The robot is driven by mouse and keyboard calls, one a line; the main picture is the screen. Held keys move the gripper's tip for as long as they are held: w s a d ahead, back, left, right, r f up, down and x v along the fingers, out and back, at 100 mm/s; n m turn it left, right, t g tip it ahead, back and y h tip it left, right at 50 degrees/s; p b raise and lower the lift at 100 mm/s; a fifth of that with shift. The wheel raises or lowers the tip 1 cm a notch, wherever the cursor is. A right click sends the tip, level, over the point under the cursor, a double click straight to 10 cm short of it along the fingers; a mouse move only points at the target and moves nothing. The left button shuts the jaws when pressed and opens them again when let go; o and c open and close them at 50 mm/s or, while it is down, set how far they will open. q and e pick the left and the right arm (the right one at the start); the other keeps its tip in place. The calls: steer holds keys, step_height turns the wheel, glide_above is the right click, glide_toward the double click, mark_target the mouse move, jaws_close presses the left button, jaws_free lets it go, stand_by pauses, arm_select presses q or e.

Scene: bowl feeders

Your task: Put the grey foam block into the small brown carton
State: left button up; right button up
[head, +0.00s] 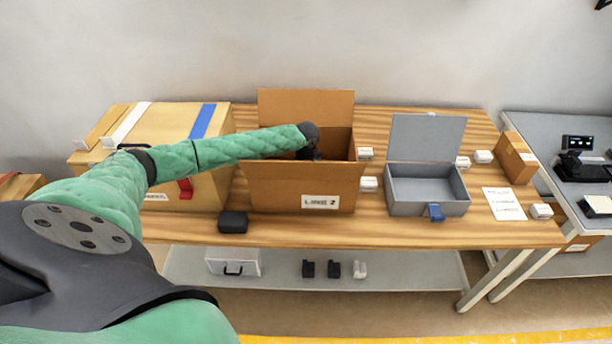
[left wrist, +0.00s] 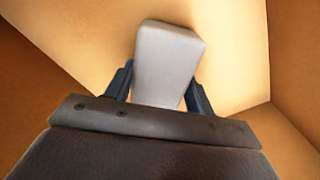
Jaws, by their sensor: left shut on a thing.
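My left arm reaches into an open brown carton (head: 300,190) with a white label at the middle of the bench. My left gripper (left wrist: 160,85) is shut on the grey foam block (left wrist: 166,58), with one dark finger on each side. The carton's brown inner walls surround the block in the left wrist view. Whether the block touches the floor of the carton I cannot tell. In the head view the carton's front wall hides the fingertips and block. My right gripper is not in view.
A large taped carton (head: 165,125) stands left of the open one. A grey lidded box (head: 428,205) stands open to the right, with a smaller brown box (head: 517,158) beyond it. A dark block (head: 233,222) lies at the front edge. Several small white blocks lie about.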

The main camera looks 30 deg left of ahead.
arm_select(q)
steer(key=shift+f, duration=0.25)
steer(key=o, duration=1)
steer(key=shift+w+r, duration=0.1)
steer(key=shift+r+b, duration=0.3)
steer(key=shift+r, duration=0.15)
step_height(320, 180, up, 3)
steer(key=shift+f+b, duration=0.1)
steer(key=shift+b, duration=0.5)
step_height(320, 180, up, 7)
steer(key=shift+r+b, duration=0.1)
steer(key=shift+b, duration=1)
steer(key=shift+r, duration=0.65)
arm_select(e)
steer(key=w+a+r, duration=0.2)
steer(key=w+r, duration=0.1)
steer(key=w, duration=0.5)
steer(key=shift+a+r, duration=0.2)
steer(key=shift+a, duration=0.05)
